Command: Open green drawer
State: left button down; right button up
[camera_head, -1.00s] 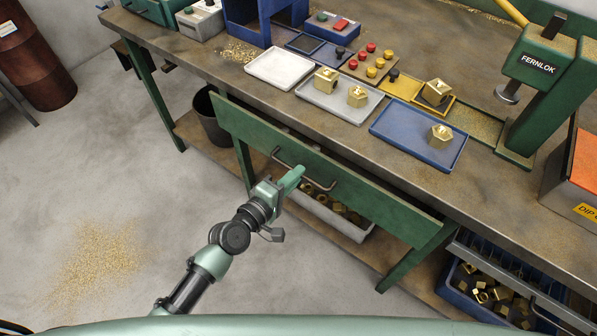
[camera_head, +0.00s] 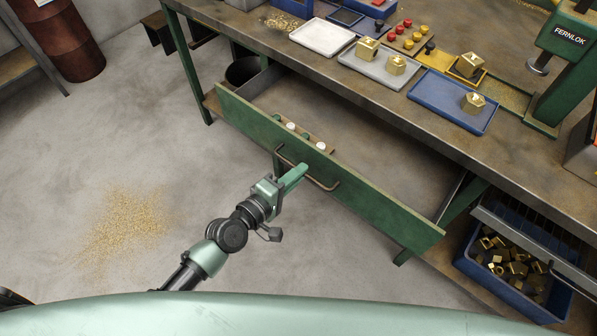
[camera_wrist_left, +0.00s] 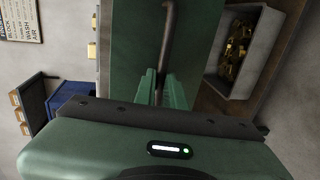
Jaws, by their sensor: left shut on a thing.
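The green drawer (camera_head: 375,208) under the workbench is pulled out, its grey inside showing. A dark bar handle (camera_head: 322,186) runs along its front. My left gripper (camera_head: 300,171) is at the handle and shut on it. In the left wrist view, the green fingers (camera_wrist_left: 162,88) close around the handle bar (camera_wrist_left: 167,40), with the green drawer front (camera_wrist_left: 130,45) behind. My right gripper is not in view.
The bench top holds a white tray (camera_head: 322,37), a grey tray (camera_head: 350,60), a blue tray (camera_head: 440,108) with a brass part, and a green FERNLOK press (camera_head: 570,70). A blue bin (camera_head: 545,300) of brass parts is below right.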

pick_arm(q)
jog(key=c, duration=1.5)
grip_release()
jog(key=v, duration=0.7)
jog(key=shift+s+a, duration=0.25)
jog(key=shift+s, duration=0.05)
